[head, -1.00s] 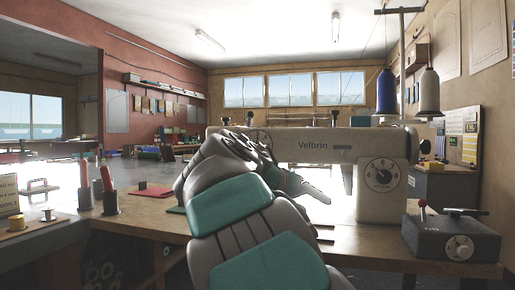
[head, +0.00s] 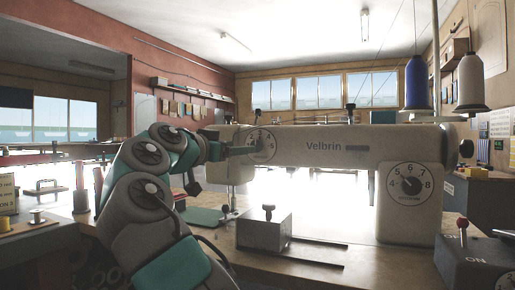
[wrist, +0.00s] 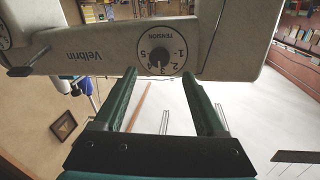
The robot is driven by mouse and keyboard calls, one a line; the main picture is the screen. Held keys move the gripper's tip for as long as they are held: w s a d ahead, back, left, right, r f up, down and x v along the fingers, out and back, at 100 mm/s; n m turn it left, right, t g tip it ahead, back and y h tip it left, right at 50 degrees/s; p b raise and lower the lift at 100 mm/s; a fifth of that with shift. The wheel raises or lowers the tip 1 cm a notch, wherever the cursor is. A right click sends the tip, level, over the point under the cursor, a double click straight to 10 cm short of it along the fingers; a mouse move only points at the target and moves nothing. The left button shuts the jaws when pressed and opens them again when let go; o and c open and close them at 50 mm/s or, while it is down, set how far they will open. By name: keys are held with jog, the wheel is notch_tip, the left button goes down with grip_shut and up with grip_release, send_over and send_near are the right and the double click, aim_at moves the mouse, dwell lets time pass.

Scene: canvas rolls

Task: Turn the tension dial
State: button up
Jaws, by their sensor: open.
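The tension dial (wrist: 161,47) is a round white face with numbers and the word TENSION, on the sewing machine's pale head. It appears upside down in the wrist view. My gripper (wrist: 158,75) is open, its two dark green fingers pointing at the dial, one to each side of its lower edge in the picture. Nothing is between the fingers, and contact with the dial cannot be told. In the head view the dial (head: 263,142) is partly hidden by my gripper (head: 248,151), at the left end of the sewing machine (head: 345,146).
A second numbered dial (head: 409,185) is on the machine's right column. A metal box with a knob (head: 264,229) stands on the table in front. A dark box with a red-tipped lever (head: 474,250) is at lower right. Blue (head: 416,84) and white (head: 470,84) thread spools stand above.

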aim_at(258, 146)
jog(key=p+x, duration=0.1)
jog(key=x, duration=0.6)
jog(key=shift+w+d, duration=0.2)
jog(key=shift+w, duration=0.05)
jog(key=shift+f, duration=0.1)
grip_shut()
